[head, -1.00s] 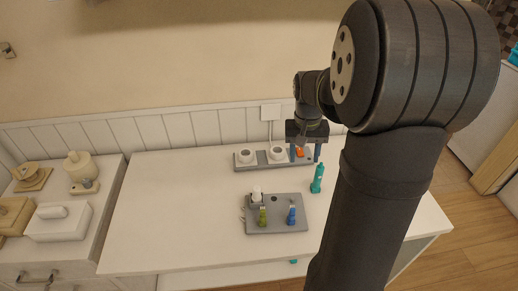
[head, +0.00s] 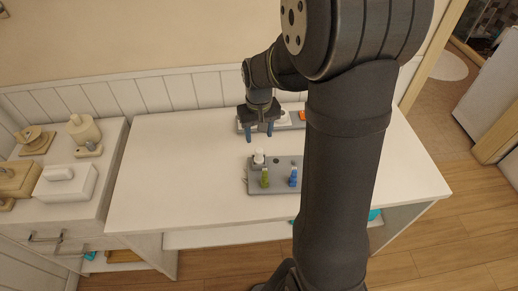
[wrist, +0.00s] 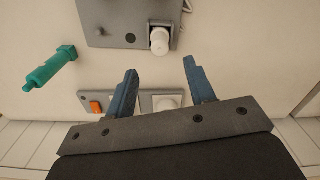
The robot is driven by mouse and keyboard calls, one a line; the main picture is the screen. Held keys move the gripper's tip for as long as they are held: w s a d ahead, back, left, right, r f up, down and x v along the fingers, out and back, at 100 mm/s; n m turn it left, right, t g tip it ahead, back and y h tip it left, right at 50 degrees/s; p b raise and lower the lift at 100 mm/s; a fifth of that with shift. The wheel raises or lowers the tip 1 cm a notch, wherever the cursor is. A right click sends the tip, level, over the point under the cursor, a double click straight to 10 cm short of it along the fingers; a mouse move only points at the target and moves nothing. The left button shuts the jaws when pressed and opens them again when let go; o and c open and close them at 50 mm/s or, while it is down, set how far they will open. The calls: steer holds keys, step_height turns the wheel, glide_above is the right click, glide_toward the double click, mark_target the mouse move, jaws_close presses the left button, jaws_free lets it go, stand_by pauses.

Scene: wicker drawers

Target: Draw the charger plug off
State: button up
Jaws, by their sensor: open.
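A white, rounded plug-like piece (head: 259,157), which looks like the charger plug, stands on a grey board (head: 258,187) near the table's front. It also shows in the wrist view (wrist: 159,40) at the board's edge. My gripper (head: 259,131) is open and empty, pointing down above the table between the board and the rear strip. In the wrist view my fingertips (wrist: 160,68) are spread, with the white piece just beyond the gap between them and apart from both. Its underside is hidden.
A grey strip (head: 286,125) with white sockets and an orange switch (head: 303,116) lies behind my gripper. Green (head: 265,177) and blue (head: 293,176) pieces stand on the board. A teal tool (wrist: 48,68) lies beside it. The left tabletop is clear.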

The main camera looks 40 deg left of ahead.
mark_target(259, 149)
step_height(259, 149, down, 9)
stand_by(0.3)
steer(key=shift+c, duration=0.2)
jaws_close()
steer(key=shift+r, duration=0.2)
